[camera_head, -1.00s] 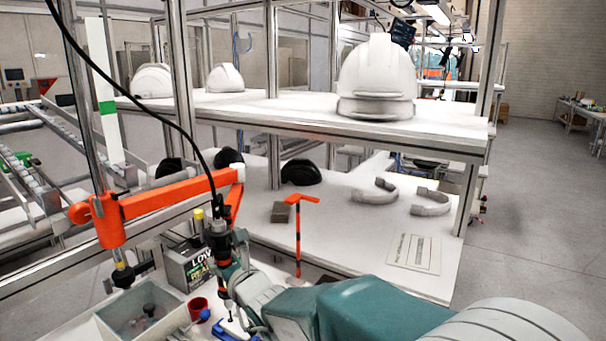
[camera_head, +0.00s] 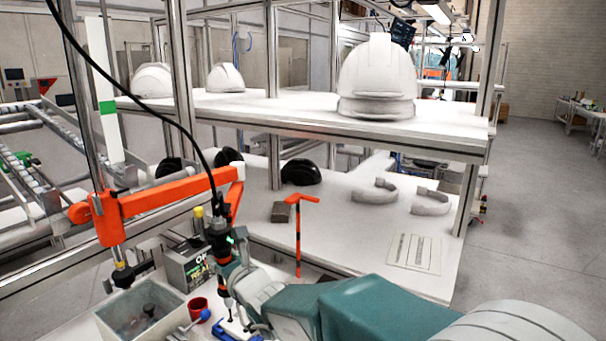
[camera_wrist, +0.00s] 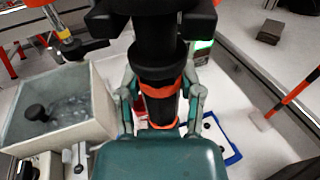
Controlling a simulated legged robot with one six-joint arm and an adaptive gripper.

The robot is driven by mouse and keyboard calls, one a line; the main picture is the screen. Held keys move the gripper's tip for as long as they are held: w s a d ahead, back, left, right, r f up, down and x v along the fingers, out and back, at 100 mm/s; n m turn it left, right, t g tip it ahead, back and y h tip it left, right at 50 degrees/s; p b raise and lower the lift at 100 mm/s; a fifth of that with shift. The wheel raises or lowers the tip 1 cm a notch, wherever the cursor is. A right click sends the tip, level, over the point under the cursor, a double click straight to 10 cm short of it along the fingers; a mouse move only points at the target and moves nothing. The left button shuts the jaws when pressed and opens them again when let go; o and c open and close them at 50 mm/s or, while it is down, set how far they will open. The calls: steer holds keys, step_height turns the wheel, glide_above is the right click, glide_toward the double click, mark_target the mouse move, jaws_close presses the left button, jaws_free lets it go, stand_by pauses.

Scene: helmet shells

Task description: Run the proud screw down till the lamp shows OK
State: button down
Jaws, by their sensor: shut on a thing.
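My gripper (camera_head: 243,287) is shut on a black power screwdriver with an orange band (camera_head: 221,250), hanging upright from the orange arm. In the wrist view the fingers of my gripper (camera_wrist: 160,108) close on both sides of the screwdriver (camera_wrist: 158,60). Its bit points down at a blue fixture (camera_head: 236,330), which also shows in the wrist view (camera_wrist: 232,158). The screw under the bit is hidden or too small to make out. The lamp box (camera_head: 186,268) behind the screwdriver reads "OK" above a partly hidden second line.
A grey bin (camera_head: 140,312) with dark parts stands left, beside a red cup (camera_head: 198,304). The orange arm (camera_head: 150,202) and its black cable cross above. A shelf with white helmets rises at the back.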

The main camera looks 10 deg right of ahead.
mark_target(223, 239)
steer(key=shift+r, duration=2.6)
